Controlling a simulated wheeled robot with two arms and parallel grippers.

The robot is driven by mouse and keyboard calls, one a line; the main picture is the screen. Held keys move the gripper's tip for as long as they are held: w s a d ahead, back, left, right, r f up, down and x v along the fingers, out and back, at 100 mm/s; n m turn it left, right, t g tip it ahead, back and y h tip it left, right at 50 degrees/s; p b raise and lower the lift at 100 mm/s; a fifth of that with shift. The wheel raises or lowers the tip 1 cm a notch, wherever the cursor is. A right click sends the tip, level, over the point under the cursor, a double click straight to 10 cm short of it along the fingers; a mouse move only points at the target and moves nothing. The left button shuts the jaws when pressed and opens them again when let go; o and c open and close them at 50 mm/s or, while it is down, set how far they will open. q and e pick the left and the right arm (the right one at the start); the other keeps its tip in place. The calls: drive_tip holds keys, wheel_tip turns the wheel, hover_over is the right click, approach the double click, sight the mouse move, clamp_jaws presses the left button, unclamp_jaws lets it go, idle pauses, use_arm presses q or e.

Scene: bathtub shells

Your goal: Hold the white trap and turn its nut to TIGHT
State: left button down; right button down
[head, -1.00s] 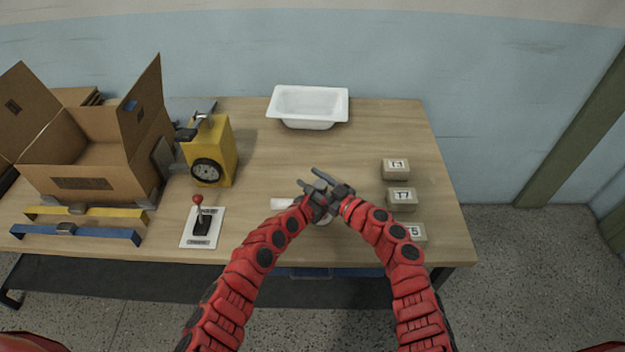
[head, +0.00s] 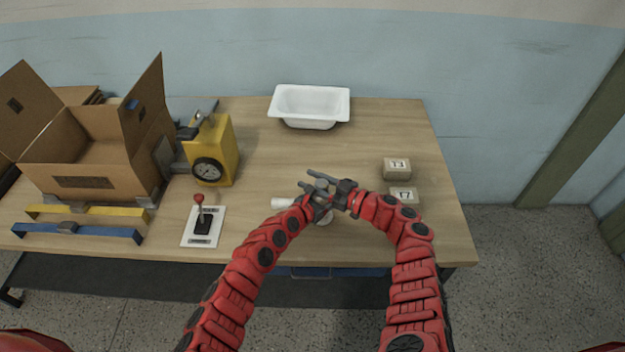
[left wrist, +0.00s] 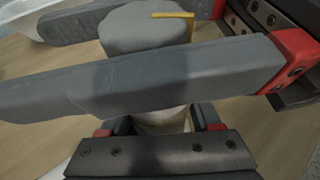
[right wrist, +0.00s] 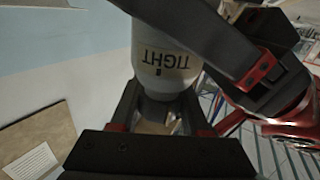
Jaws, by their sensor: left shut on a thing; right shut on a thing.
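The white trap (head: 283,203) is at the front middle of the table, largely hidden by my grippers in the head view. Its white body shows in the right wrist view (right wrist: 160,58) with the word TIGHT, upside down there, and a small black tick. My left gripper (left wrist: 155,118) is shut on the white body. The grey nut (left wrist: 147,30), with a yellow pointer (left wrist: 184,15), sits on top. My right gripper (head: 324,186) is shut around the nut, its fingers crossing the left wrist view. No view shows pointer and tick together.
Labelled blocks T3 (head: 397,168) and T7 (head: 404,194) stand at right, close to my right arm. A white tub (head: 310,104) is at the back. A yellow gauge box (head: 222,150), red-knobbed lever (head: 202,222) and open carton (head: 85,170) are at left.

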drive_tip(key=shift+s+a+n+g+y, duration=0.1)
drive_tip(key=shift+s+n+g+y, duration=0.3)
drive_tip(key=shift+g, duration=0.3)
drive_tip(key=shift+s+a+n+g+y, duration=0.1)
drive_tip(key=shift+n+g+y, duration=0.1)
drive_tip(key=shift+n+g, duration=0.4)
drive_tip(key=shift+c, duration=1.9)
unclamp_jaws()
drive_tip(key=shift+d, duration=0.1)
drive_tip(key=shift+w, duration=0.1)
drive_tip(key=shift+d, duration=0.15)
drive_tip(key=shift+d, duration=0.35)
drive_tip(key=v, duration=1.1)
